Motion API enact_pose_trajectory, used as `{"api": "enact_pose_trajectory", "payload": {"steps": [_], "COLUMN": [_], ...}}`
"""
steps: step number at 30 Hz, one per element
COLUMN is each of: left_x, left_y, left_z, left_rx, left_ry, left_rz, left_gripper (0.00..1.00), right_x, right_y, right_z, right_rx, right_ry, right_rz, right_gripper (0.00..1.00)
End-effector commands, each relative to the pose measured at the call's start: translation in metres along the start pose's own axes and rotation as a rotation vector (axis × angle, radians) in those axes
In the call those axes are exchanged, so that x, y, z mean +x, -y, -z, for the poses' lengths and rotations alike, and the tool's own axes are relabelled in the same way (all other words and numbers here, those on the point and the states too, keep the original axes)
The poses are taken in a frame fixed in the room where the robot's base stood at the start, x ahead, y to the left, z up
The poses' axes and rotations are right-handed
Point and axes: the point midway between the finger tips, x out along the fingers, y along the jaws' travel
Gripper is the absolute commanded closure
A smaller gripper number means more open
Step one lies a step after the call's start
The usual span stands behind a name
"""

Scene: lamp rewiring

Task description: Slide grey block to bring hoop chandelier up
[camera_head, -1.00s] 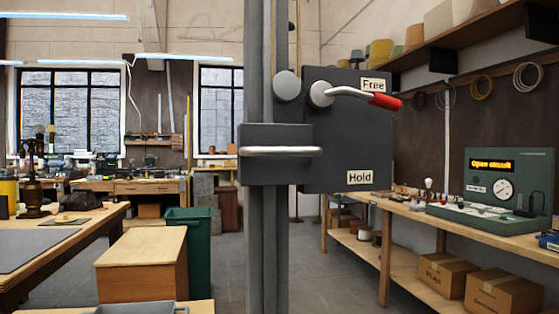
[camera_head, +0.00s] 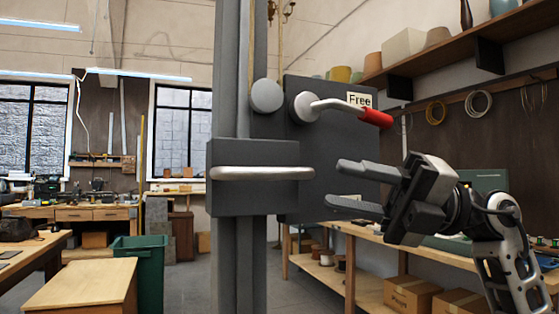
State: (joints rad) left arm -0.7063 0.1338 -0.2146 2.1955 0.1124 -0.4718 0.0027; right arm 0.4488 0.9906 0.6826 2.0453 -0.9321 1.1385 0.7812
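The grey block (camera_head: 252,196) sits on a vertical grey rail (camera_head: 237,265) in the middle of the view, with a horizontal metal bar handle (camera_head: 262,173) across its front. A dark panel (camera_head: 330,140) stands behind it, with a lever (camera_head: 340,106) whose red grip (camera_head: 376,118) points right, beside the "Free" label (camera_head: 359,100). My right gripper (camera_head: 348,184) is open and empty, right of the block, its fingers pointing left and apart from the handle. A small part of a brass hanging fixture (camera_head: 283,10) shows at the top. My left gripper is not in view.
A workbench (camera_head: 365,233) with boxes below runs along the right, under a wall shelf (camera_head: 450,55) holding pots and shades. A green bin (camera_head: 146,265) and a wooden box (camera_head: 85,288) stand on the left. Floor is clear beside the rail.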

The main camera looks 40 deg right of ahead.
Motion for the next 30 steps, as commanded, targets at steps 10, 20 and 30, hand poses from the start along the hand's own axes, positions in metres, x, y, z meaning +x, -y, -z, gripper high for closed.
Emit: {"api": "enact_pose_trajectory", "payload": {"steps": [10, 20, 30], "left_x": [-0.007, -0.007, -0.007], "left_y": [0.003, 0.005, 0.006], "left_z": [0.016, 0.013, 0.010], "left_rx": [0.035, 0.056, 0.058], "left_ry": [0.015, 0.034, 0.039], "left_rz": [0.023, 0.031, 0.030], "left_gripper": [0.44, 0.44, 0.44], "right_x": [0.070, 0.091, 0.091], "right_y": [-0.004, -0.001, 0.000], "right_z": [-0.001, 0.000, 0.000], "right_rx": [-0.001, 0.000, 0.001], "right_ry": [-0.002, 0.000, 0.000], "right_rz": [-0.002, -0.002, -0.002], "right_gripper": [0.64, 0.64, 1.00]}}
